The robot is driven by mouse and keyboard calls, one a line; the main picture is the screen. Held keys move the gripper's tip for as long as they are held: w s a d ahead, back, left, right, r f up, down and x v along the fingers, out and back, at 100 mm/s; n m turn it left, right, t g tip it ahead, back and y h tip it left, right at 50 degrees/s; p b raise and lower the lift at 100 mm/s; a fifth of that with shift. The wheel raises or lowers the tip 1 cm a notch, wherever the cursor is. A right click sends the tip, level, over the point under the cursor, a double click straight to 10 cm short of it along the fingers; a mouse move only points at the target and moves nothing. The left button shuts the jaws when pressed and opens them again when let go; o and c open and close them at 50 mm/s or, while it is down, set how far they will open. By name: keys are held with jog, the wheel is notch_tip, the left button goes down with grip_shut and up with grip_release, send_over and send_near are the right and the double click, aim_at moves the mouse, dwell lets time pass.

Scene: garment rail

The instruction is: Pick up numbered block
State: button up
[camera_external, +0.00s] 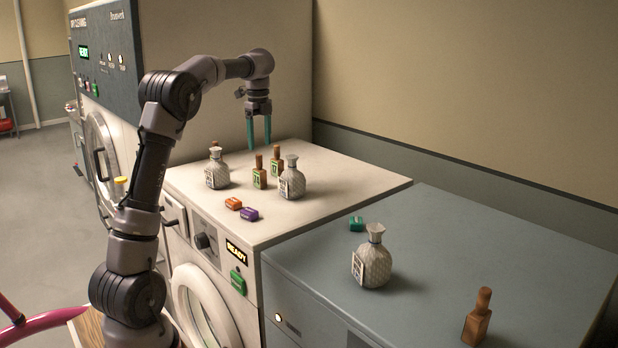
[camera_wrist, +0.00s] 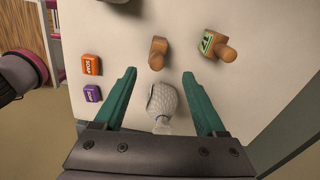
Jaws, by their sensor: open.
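Two wooden blocks with round-topped handles and green number labels, a front block (camera_external: 260,174) and a rear block (camera_external: 277,164), stand close together on the white washer top. In the wrist view, one wooden block (camera_wrist: 157,52) lies just beyond the fingertips and a block with a green label (camera_wrist: 212,44) is to its right. The digits are too small to read surely. My gripper (camera_external: 259,145) points down above the blocks, its teal fingers open and empty. The fingers also show in the wrist view (camera_wrist: 159,73).
White patterned bottles, one left (camera_external: 217,172) and one right (camera_external: 292,180), flank the blocks. An orange soap box (camera_external: 233,203) and purple soap box (camera_external: 249,214) lie in front. The grey machine top holds a bottle (camera_external: 374,262), a green box (camera_external: 356,223) and another wooden block (camera_external: 477,322).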

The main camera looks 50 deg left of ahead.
aim_at(260, 169)
jog(key=f, duration=0.9)
jog(key=shift+s, duration=0.3)
grip_shut()
